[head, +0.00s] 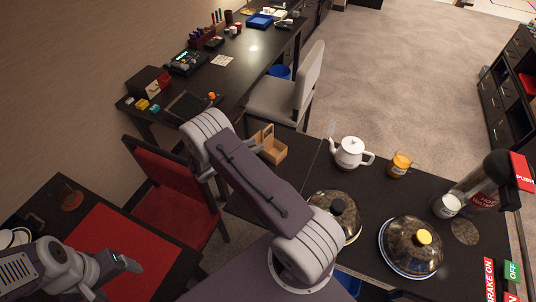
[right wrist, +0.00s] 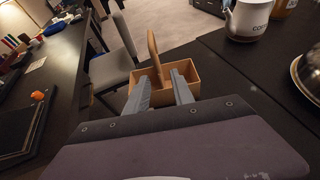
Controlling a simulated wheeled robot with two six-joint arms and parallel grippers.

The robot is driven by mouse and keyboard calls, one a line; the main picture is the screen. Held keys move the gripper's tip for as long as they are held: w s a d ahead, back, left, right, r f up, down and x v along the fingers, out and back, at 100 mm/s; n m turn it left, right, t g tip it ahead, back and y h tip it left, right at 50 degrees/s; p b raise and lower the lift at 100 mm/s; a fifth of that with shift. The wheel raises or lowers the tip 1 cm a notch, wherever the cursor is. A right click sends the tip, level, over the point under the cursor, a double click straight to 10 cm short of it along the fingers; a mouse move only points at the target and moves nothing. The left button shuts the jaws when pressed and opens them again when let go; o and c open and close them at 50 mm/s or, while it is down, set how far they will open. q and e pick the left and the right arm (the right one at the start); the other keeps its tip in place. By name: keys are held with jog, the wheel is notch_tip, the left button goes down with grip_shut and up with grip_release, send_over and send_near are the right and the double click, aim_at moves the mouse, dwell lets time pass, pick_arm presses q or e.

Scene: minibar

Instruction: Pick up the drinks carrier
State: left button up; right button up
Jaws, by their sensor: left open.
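The drinks carrier (head: 272,150) is a tan wooden caddy with an upright handle, on the dark counter just beyond my right forearm in the head view. In the right wrist view the carrier (right wrist: 184,74) lies straight ahead, its handle rising at the middle. My right gripper (right wrist: 161,75) has its two grey fingers apart, pointing at the carrier, with the handle in line between them. I cannot tell whether they touch it. My right arm hides part of the carrier's surroundings in the head view. My left gripper (head: 130,264) is open and empty at lower left, far from the carrier.
A white teapot (head: 350,152), an orange-filled jar (head: 399,165) and two domed dishes (head: 410,247) stand on the counter to the right. A grey chair (head: 290,97) stands behind the carrier. A red chair (head: 172,190) is to the left.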

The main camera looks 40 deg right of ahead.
aim_at(268, 138)
jog(key=p+x, duration=0.1)
jog(key=x, duration=0.3)
jog(key=p+x, duration=0.1)
jog(key=x, duration=0.3)
jog(key=shift+w+d+r, duration=0.15)
jog(key=shift+r, duration=0.05)
jog(key=shift+w+d+f, duration=0.1)
jog(key=shift+d+f, duration=0.15)
jog(key=shift+d, duration=0.1)
jog(key=shift+a, duration=0.1)
grip_shut()
dwell(0.8)
